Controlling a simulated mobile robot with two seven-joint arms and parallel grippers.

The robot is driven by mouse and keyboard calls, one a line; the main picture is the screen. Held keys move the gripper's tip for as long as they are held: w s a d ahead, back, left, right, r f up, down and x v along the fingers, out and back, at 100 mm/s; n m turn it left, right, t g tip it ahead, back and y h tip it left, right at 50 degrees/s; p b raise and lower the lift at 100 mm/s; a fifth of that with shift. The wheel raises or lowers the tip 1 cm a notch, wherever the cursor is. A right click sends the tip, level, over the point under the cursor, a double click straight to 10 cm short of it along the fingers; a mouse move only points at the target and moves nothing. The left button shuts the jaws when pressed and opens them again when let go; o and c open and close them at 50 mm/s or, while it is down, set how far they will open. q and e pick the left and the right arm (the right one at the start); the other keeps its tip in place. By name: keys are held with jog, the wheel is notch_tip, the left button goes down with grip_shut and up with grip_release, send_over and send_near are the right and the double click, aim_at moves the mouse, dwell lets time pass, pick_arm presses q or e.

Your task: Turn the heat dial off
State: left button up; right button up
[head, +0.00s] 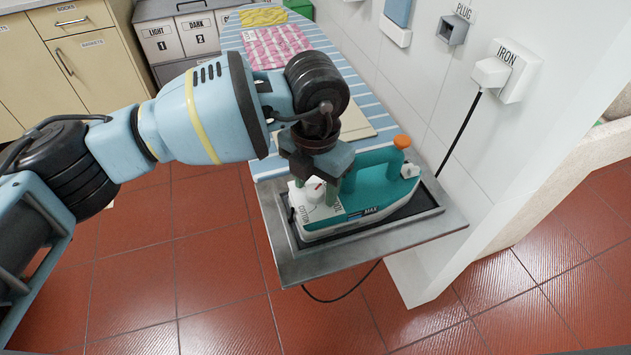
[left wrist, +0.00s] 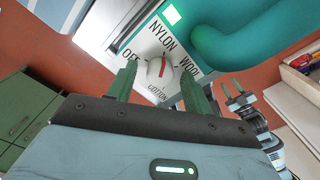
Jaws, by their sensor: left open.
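The teal and white iron (head: 375,185) rests on the metal plate at the end of the ironing board. Its white heat dial (head: 316,190) carries a red mark. In the left wrist view the dial (left wrist: 158,72) sits among the labels OFF, NYLON, WOOL and COTTON. The red mark runs nearly upright, between the NYLON and COTTON sides; I cannot tell which end points. A small green square is lit above. My left gripper (head: 335,185) is open above the iron, its fingertips (left wrist: 158,85) on either side of the dial in view; contact is unclear. My right gripper (left wrist: 236,93) shows small in the left wrist view.
A grey metal plate (head: 290,262) surrounds the iron. The striped board (head: 345,65) holds a pink checked cloth (head: 274,48). A black cord rises to the IRON wall outlet (head: 516,72). Drawers (head: 70,55) stand at left; red floor lies in front.

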jog(key=shift+s, duration=0.15)
pick_arm(q)
jog(key=shift+c, duration=0.9)
jog(key=c, duration=0.8)
pick_arm(e)
jog(key=shift+s, duration=0.15)
